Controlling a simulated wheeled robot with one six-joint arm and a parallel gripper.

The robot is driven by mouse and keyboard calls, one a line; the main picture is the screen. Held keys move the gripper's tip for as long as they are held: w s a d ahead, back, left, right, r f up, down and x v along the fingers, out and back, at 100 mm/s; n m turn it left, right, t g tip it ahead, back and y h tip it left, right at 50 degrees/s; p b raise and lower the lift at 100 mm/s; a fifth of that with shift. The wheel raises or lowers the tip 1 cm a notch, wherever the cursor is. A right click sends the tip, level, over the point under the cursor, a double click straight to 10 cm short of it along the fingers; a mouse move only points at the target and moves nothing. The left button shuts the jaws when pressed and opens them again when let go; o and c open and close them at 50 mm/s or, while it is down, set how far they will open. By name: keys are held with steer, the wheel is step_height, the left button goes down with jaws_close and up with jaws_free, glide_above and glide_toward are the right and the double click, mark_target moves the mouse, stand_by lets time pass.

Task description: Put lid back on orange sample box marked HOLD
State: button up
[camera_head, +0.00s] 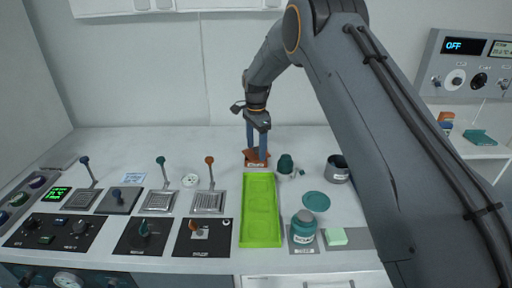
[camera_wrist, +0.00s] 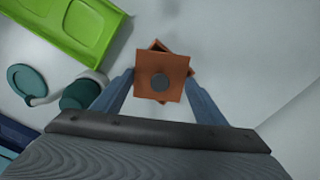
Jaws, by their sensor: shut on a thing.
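The box's dark open inside shows at the far edge, and the lid is turned relative to the box. In the head view, my gripper (camera_head: 257,151) points down over the box (camera_head: 256,164), with the lid (camera_head: 257,154) close above it or touching; I cannot tell which.
A green tray (camera_head: 261,228) lies just in front of the box. A dark teal bottle (camera_head: 286,164), a grey pot (camera_head: 337,169), a teal disc (camera_head: 316,201) and a teal-lidded jar (camera_head: 303,229) stand to the right. Lever panels (camera_head: 208,201) are to the left. The wall is behind.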

steer(key=o, duration=1.5)
steer(key=shift+c, duration=0.2)
steer(key=shift+r, duration=0.15)
steer(key=shift+r+p, duration=1.1)
steer(key=shift+r, duration=2.3)
jaws_close()
